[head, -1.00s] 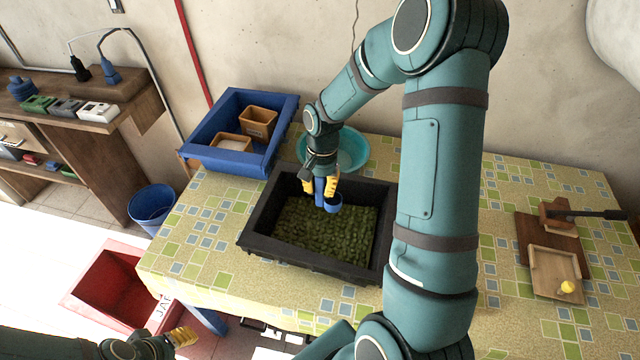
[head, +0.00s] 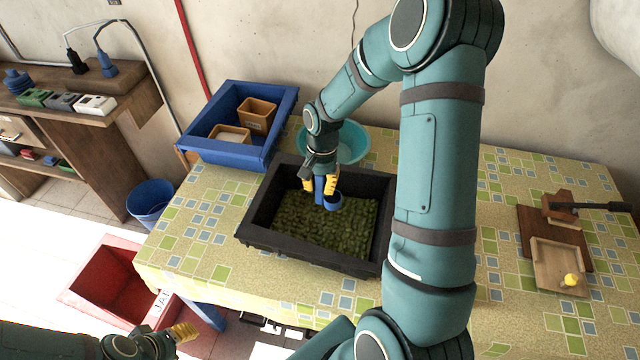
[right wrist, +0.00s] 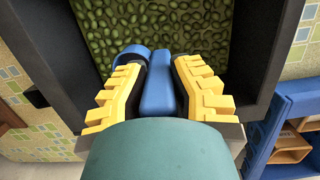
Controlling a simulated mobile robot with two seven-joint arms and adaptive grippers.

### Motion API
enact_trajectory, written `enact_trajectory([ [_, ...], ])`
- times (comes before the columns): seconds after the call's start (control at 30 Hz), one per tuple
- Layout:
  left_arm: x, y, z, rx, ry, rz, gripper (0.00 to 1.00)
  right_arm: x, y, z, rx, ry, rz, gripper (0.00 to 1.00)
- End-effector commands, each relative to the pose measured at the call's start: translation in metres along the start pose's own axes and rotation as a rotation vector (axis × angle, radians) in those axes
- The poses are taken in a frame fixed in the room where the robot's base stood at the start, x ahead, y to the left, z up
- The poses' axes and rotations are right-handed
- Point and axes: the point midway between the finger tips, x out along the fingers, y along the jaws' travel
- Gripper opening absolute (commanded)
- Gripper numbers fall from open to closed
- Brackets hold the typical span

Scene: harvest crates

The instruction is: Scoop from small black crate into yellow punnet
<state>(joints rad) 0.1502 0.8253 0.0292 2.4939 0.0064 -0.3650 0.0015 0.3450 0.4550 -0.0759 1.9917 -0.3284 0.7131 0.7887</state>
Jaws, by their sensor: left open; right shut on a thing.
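The black crate (head: 262,212) stands on the table, its floor covered by many small green olive-like pieces (head: 325,228). My right gripper (head: 320,186) is over the crate, shut on the handle of a blue scoop (head: 334,202). The scoop's cup is at or just above the green pieces; I cannot tell if it touches them or holds any. In the right wrist view the blue handle (right wrist: 158,92) lies between the yellow fingers. Two orange-tan punnets, one upright (head: 257,114) and one low with pale contents (head: 231,134), are in a blue crate. My left gripper (head: 184,333) is open and empty at lower left.
The blue crate (head: 205,152) stands behind and left of the black crate. A teal bowl (head: 352,142) is behind it. A wooden tray (head: 556,262) with a yellow object is at right. A red bin (head: 85,287) and blue bucket (head: 150,200) are on the floor.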

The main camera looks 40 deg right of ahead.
Motion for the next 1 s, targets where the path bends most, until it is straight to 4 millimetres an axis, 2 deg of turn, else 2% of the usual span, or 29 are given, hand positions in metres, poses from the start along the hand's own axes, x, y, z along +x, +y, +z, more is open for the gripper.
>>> enact_trajectory([
  [1.0, 0.03, -0.01, 0.004, 0.0, 0.0, -0.006, 0.47, 0.038, 0.0, -0.005, -0.001, 0.0, 0.0, 0.0],
])
